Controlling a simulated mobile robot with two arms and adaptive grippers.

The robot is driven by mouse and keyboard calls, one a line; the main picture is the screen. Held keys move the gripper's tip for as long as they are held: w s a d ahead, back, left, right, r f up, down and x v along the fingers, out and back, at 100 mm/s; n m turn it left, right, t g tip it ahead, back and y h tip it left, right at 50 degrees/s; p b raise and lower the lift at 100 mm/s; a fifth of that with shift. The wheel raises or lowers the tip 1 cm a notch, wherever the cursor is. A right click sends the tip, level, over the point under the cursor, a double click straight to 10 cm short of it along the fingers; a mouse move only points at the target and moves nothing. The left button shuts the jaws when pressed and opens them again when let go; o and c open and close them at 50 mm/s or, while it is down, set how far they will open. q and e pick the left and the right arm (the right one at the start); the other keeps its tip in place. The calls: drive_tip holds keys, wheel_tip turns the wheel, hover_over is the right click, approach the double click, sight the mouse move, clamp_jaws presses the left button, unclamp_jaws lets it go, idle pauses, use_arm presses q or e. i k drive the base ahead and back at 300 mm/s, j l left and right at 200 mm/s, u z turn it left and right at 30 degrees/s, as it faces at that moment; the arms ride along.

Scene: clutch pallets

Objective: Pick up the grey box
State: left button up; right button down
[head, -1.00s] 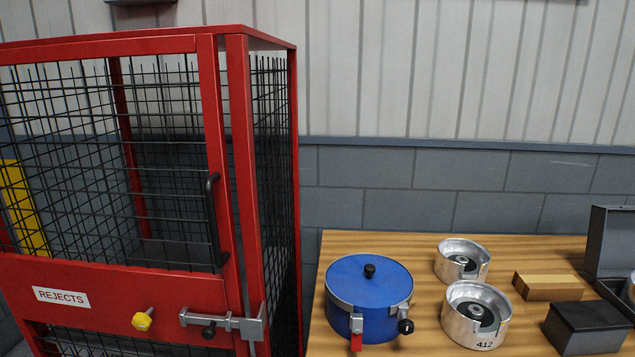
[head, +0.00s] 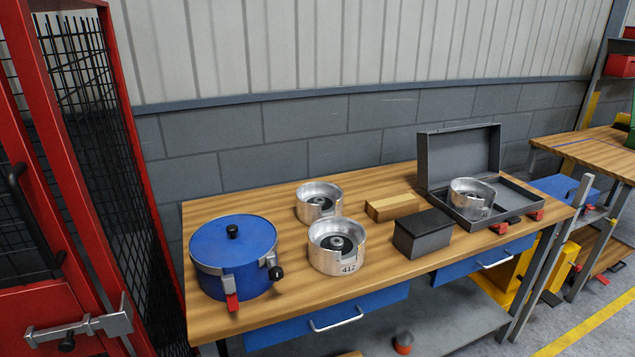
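An open grey case (head: 460,152) stands at the right end of the wooden workbench, its lid raised at the back. A silver clutch part (head: 472,200) sits inside it, and red latches (head: 500,227) show at its front. A smaller dark grey box (head: 422,243) with a flat black lid stands shut just left of the case, near the bench's front. I cannot tell which of the two is the task's grey box. Neither of my grippers is in view.
The workbench (head: 384,285) also carries a blue round pot (head: 228,247), two silver clutch parts (head: 318,200) (head: 338,246) and a wooden block (head: 392,207). A red mesh cage (head: 45,110) stands at left. Another bench (head: 590,145) stands at right, beyond a gap.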

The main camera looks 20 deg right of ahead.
sight(421, 233)
drive_tip(key=z, duration=1.45)
drive_tip(key=i+l+u, duration=0.1)
drive_tip(key=l, duration=0.25)
drive_tip(key=i+l+u, duration=0.1)
drive_tip(key=i+l, duration=0.15)
drive_tip(key=l, duration=0.15)
